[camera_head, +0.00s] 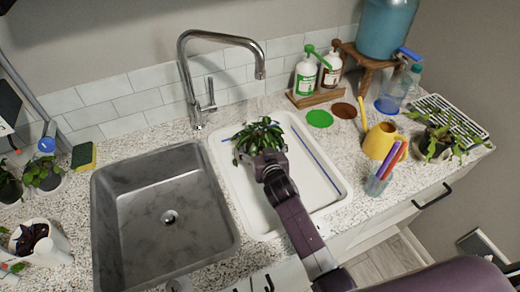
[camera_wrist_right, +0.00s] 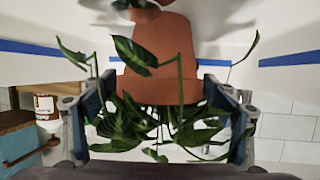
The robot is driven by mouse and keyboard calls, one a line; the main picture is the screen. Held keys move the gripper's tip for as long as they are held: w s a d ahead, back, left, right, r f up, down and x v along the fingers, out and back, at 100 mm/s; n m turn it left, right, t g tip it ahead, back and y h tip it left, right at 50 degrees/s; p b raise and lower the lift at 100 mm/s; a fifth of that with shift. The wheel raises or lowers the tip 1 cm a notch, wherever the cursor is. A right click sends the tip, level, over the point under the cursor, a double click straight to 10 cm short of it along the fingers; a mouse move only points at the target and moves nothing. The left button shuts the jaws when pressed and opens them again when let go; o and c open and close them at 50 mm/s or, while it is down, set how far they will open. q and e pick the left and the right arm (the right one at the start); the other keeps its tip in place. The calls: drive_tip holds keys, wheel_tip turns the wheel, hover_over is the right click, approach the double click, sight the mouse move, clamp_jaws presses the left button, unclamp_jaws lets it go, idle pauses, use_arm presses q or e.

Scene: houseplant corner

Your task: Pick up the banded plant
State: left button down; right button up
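The leafy green plant (camera_head: 258,138) is over the white tray (camera_head: 340,190); my gripper hides its pot in the head view. The right wrist view shows its terracotta pot (camera_wrist_right: 160,65), upside down in the picture, with green leaves (camera_wrist_right: 150,125) around the lower part. My right gripper (camera_head: 270,165) is at the plant. Its fingers (camera_wrist_right: 160,92) lie on both sides of the pot's rim and appear to touch it. I cannot tell whether the pot's base rests on the tray. My left gripper is not in view.
A sink (camera_head: 165,215) and faucet (camera_head: 190,80) are left of the tray. A yellow watering can (camera_head: 380,141), a cup with pens (camera_head: 377,184) and another potted plant (camera_head: 436,150) stand to the right. Pump bottles (camera_head: 306,75) stand behind. A blue strip (camera_head: 312,150) crosses the tray.

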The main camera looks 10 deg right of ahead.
drive_tip(key=c, duration=1.2)
drive_tip(key=shift+r, duration=0.1)
drive_tip(key=shift+c, duration=0.3)
